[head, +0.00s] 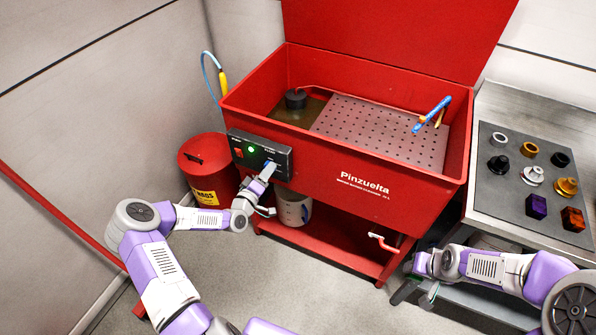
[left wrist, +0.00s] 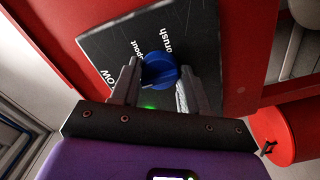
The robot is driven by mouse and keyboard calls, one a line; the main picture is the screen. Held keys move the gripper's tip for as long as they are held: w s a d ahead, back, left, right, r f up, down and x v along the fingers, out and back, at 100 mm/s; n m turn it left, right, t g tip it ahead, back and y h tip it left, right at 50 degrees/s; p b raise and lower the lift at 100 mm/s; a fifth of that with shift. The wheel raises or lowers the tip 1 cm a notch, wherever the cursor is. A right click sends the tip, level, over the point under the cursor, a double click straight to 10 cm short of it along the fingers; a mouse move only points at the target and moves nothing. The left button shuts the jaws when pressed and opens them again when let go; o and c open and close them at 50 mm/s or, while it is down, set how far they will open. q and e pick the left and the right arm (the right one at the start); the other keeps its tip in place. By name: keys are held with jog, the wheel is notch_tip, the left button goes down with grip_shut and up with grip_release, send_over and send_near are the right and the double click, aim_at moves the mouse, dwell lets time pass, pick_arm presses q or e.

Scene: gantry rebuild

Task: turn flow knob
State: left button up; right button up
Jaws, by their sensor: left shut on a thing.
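The blue flow knob (left wrist: 160,70) sits on a black control panel (left wrist: 105,50) with white lettering; "brush" and part of "spout" are readable in the left wrist view. My left gripper (left wrist: 152,88) has one grey finger on each side of the knob and is shut on it. In the head view my left gripper (head: 267,171) reaches the right part of the control panel (head: 246,143) on the red washer's front and mostly hides the knob. My right gripper (head: 425,292) is low in front of the steel bench; its fingers do not show clearly.
The red parts washer (head: 330,190) holds a perforated tray (head: 385,130) and a blue-handled brush or spout (head: 432,115). A red rag bin (head: 207,165) stands left of the panel. A steel bench (head: 540,98) at the right carries several small parts on a dark mat.

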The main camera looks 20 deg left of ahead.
pick_arm(q)
jog(key=o, duration=1)
jog(key=shift+o, duration=0.2)
pick_arm(e)
notch_tip(320, 180, up, 2)
jog(key=shift+r+p, duration=0.2)
jog(key=shift+p, duration=0.95)
pick_arm(q)
jog(key=s, duration=1.2)
jog(key=shift+a, duration=0.4)
